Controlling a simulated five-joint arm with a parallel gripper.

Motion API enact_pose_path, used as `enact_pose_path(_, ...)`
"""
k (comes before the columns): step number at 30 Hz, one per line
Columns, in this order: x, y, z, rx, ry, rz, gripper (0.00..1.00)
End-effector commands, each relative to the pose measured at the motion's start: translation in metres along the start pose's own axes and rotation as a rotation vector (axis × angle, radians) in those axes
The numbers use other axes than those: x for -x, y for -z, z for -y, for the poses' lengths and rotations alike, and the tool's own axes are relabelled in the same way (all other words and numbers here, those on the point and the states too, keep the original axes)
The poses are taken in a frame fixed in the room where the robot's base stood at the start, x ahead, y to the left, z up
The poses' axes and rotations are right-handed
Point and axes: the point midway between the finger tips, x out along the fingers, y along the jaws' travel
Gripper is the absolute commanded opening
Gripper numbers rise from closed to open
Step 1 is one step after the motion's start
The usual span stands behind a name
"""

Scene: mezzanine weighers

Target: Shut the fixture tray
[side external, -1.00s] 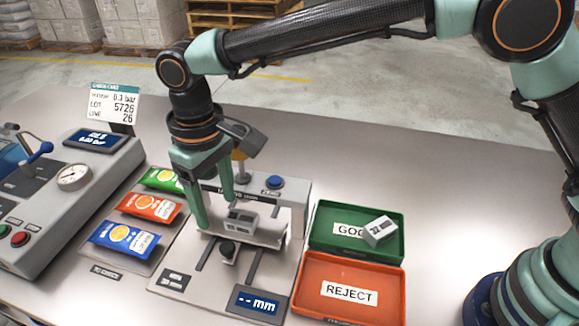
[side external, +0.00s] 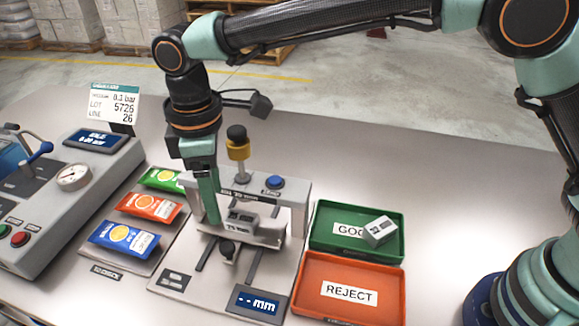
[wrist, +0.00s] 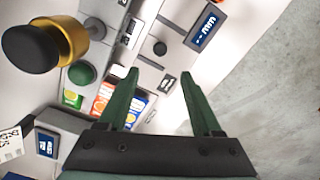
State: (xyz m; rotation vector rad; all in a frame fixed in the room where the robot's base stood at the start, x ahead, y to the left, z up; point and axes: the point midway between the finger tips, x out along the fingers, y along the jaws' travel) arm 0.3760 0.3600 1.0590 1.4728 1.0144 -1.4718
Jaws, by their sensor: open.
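The fixture tray (side external: 262,238) is a light grey slide on dark rails in the gauge fixture, in front of the upright bridge. A dark round knob (side external: 228,249) is on its front; the knob also shows in the wrist view (wrist: 160,47). A grey labelled block (side external: 241,221) sits on the tray. My gripper (side external: 213,222) is low at the left end of the tray; one finger hides the other there. In the wrist view my gripper (wrist: 158,74) has its two green fingers apart with nothing between them. I cannot tell whether a finger touches the tray.
A yellow plunger with a black top (side external: 237,147) and a blue button (side external: 274,182) are on the fixture. Colored pouches (side external: 124,238) lie left. A green GOOD tray (side external: 318,238) with a grey block (side external: 380,231) and an orange REJECT tray (side external: 387,283) stand right.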

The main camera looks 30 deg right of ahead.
Motion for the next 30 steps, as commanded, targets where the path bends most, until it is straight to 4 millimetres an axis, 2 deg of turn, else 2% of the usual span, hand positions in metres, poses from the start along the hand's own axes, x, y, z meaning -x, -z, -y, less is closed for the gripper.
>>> enact_pose_path(3, 0.000, 0.000, 0.000, 0.191, 0.000, 0.000, 0.66)
enact_pose_path(6, 0.000, 0.000, 0.000, 0.299, 0.000, 0.000, 0.66)
enact_pose_path(11, -0.004, -0.001, 0.000, 0.366, 0.001, 0.002, 0.66)
enact_pose_path(14, -0.013, -0.001, 0.000, 0.368, 0.002, 0.003, 0.66)
enact_pose_path(24, -0.075, -0.001, 0.000, 0.365, 0.003, 0.005, 0.66)
enact_pose_path(30, -0.106, -0.001, 0.000, 0.365, 0.002, 0.003, 0.66)
